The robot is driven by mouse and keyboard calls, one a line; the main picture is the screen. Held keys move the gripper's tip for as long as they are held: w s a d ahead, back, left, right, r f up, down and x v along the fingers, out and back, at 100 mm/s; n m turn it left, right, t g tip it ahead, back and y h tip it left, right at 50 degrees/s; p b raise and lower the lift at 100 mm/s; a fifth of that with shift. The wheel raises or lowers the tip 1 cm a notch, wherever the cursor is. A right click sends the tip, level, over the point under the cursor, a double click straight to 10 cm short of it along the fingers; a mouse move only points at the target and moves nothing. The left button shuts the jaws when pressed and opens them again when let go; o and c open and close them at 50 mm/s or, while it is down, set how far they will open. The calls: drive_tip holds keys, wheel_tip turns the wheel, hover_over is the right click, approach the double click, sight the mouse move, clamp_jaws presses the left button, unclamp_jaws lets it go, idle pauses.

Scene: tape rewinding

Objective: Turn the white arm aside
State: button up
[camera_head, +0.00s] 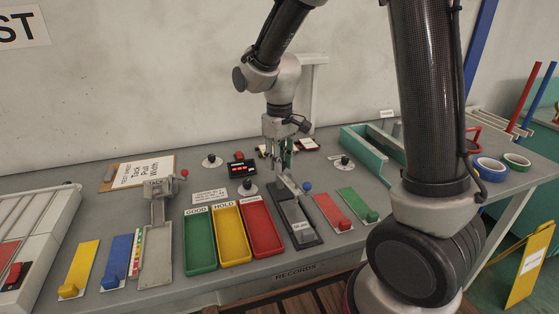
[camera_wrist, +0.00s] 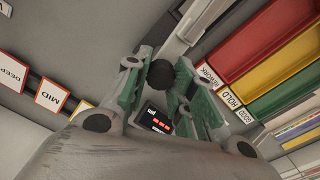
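A pale metal arm (camera_head: 291,184) slopes over a dark fixture (camera_head: 300,222) at the right of the coloured trays. It also seems to show as a grey bar in the wrist view (camera_wrist: 180,38). My gripper (camera_head: 280,152) points down just above and behind it. In the wrist view its green-padded fingers (camera_wrist: 165,85) stand apart, with a round black knob (camera_wrist: 160,74) seen between their tips. I cannot tell whether either finger touches the knob. The arm's far end is partly hidden by my gripper in the head view.
Green (camera_head: 199,244), yellow (camera_head: 231,236) and red (camera_head: 262,229) trays lie to the left. A small black display (camera_head: 242,168) stands behind them. Red (camera_head: 333,213) and green (camera_head: 356,206) plates lie to the right. A teal box (camera_head: 372,153) is at the back right.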

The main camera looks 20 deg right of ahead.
clamp_jaws()
drive_tip(key=n, duration=0.8)
drive_tip(key=shift+n, duration=0.3)
drive_tip(key=n, duration=0.4)
drive_tip(key=shift+s+a+n, duration=0.1)
drive_tip(key=shift+n, duration=0.2)
drive_tip(key=n, duration=0.4)
drive_tip(key=shift+n, duration=0.4)
